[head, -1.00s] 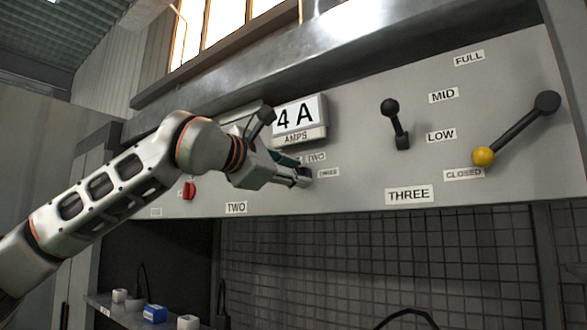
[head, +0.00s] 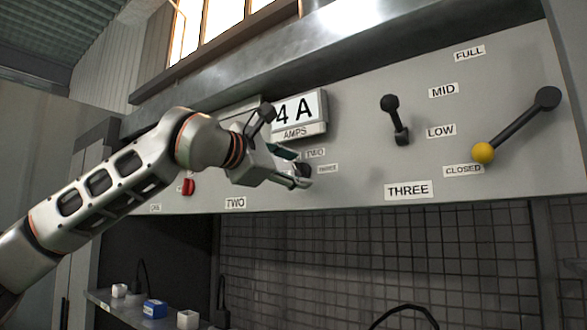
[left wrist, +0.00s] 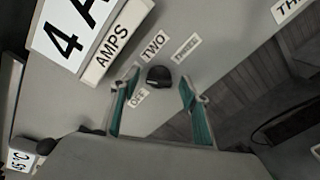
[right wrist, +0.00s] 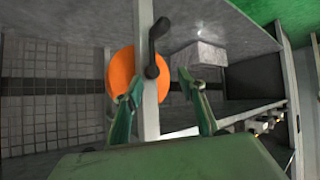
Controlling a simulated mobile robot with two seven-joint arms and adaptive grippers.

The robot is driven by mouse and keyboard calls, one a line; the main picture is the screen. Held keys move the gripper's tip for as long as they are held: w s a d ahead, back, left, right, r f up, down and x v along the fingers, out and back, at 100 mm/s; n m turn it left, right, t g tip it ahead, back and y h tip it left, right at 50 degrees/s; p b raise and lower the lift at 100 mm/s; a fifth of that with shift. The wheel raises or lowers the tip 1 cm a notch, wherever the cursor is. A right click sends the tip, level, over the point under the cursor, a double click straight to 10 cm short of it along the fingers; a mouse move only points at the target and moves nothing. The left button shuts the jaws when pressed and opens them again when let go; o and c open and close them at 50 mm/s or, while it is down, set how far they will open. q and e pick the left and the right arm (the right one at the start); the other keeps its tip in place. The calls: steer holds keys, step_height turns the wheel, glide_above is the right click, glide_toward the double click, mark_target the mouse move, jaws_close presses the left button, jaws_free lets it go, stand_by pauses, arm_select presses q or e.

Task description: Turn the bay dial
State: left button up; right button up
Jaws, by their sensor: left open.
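The bay dial is a small black knob (head: 303,170) on the grey panel, below the "4 A AMPS" display (head: 298,113). In the left wrist view the dial (left wrist: 158,76) has OFF, TWO and THREE labels around it; its pointer direction is hard to tell. My left gripper (head: 297,169) is open at the dial. In the left wrist view its teal fingers (left wrist: 160,88) stand on either side, with the dial between and just beyond their tips. I cannot tell whether they touch it. My right gripper (right wrist: 158,80) is open and empty, away from the panel's dial.
A black lever (head: 395,120) and a long lever with a yellow ball (head: 483,153) are on the panel to the right. A red knob (head: 188,187) is at left. A black crank (right wrist: 154,48) and orange disc (right wrist: 122,70) stand ahead of my right gripper.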

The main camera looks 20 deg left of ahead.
arm_select(q)
steer(key=shift+s, duration=0.1)
steer(key=v, duration=1.1)
steer(key=shift+s+a, duration=0.15)
steer(key=shift+s, duration=0.25)
